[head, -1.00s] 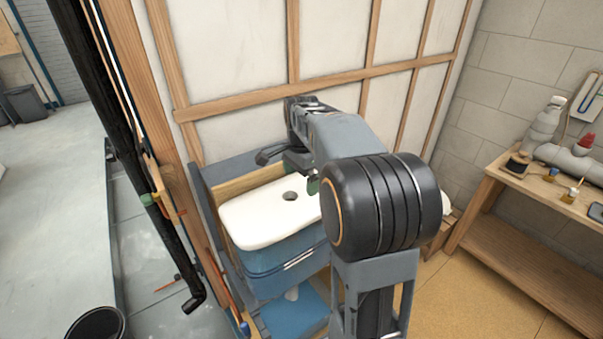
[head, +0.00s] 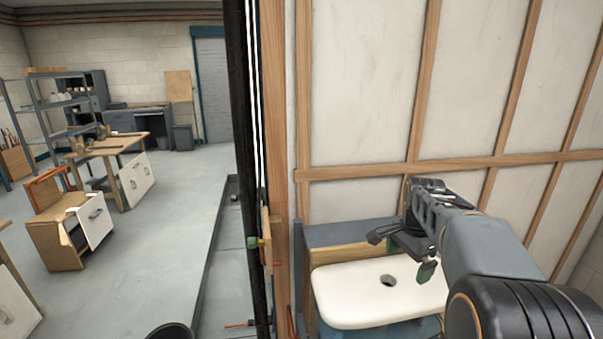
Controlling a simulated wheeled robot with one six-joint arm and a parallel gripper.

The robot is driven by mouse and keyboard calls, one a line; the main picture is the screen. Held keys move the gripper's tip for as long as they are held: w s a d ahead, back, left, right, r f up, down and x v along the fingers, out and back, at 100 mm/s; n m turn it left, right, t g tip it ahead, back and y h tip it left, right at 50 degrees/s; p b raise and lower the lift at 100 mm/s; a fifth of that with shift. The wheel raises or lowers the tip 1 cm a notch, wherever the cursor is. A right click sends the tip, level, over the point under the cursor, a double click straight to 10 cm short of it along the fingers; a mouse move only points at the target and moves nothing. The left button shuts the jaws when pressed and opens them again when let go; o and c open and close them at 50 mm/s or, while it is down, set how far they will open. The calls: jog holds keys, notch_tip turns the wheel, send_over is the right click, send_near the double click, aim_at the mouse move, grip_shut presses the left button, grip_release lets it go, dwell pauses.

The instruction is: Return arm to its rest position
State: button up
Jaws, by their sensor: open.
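My gripper (head: 401,256) is at the arm's end, above the basin's back edge and in front of the framed wall. Its two fingers, one dark and one with a green tip, stand apart. I see nothing between them. The arm's thick dark joint covers the lower right of the picture and hides part of the basin's right side.
A wooden-framed white wall (head: 360,90) stands close behind my gripper. A black vertical pipe (head: 247,150) runs left of the basin. A black bucket (head: 170,332) is at the bottom edge. Further left is open grey floor (head: 170,225), with workbenches and a shelf rack (head: 60,105) beyond.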

jog(key=s+f+n, duration=0.1)
jog(key=a+f+n, duration=0.1)
jog(key=n, duration=0.1)
jog(key=s+f+n, duration=0.1)
jog(key=n, duration=0.1)
jog(key=shift+s+a+f, duration=0.3)
jog(key=s+a+f+n+t, duration=0.1)
jog(key=s+a+n+t, duration=0.2)
jog(key=s+a+n, duration=0.6)
jog(key=s, duration=0.4)
jog(key=shift+s+a+f+n+t, duration=0.3)
jog(key=shift+s+a, duration=0.05)
jog(key=shift+a, duration=0.05)
